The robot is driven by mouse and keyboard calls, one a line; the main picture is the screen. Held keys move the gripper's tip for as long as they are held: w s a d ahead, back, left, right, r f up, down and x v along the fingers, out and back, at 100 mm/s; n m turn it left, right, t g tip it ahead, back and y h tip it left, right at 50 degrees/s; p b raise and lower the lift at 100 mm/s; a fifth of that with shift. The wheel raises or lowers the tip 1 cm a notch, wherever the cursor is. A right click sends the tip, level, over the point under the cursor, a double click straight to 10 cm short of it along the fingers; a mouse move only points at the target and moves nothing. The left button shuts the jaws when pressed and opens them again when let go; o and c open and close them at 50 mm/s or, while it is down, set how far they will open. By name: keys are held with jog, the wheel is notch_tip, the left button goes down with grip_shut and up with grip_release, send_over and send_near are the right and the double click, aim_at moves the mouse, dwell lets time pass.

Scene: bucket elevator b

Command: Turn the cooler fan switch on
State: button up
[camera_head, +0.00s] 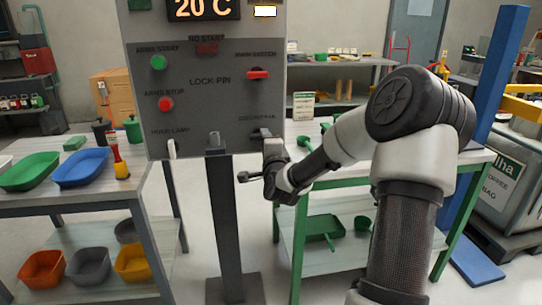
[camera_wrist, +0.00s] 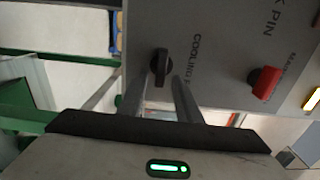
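The cooling fan switch is a black rotary knob (camera_wrist: 161,67) on the grey control panel (camera_head: 210,85). In the wrist view its handle stands upright in the picture, beside a partly hidden label that starts with "COOLING". In the head view the switch sits at the panel's lower right, small and partly covered by my gripper (camera_head: 266,142). In the wrist view my gripper (camera_wrist: 162,82) is open, with its two grey fingers apart. The knob shows between and just beyond the fingertips. I cannot tell whether they touch it.
A red main switch (camera_head: 258,74) is above the fan switch and also shows in the wrist view (camera_wrist: 264,82). Green (camera_head: 158,62) and red (camera_head: 166,104) buttons are on the panel's left. A table with trays (camera_head: 80,167) stands left, and a green-framed table (camera_head: 300,215) stands right.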

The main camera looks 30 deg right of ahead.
jog(key=p+v, duration=0.2)
jog(key=v, duration=1.3)
jog(key=shift+s, duration=0.35)
jog(key=shift+a, duration=0.1)
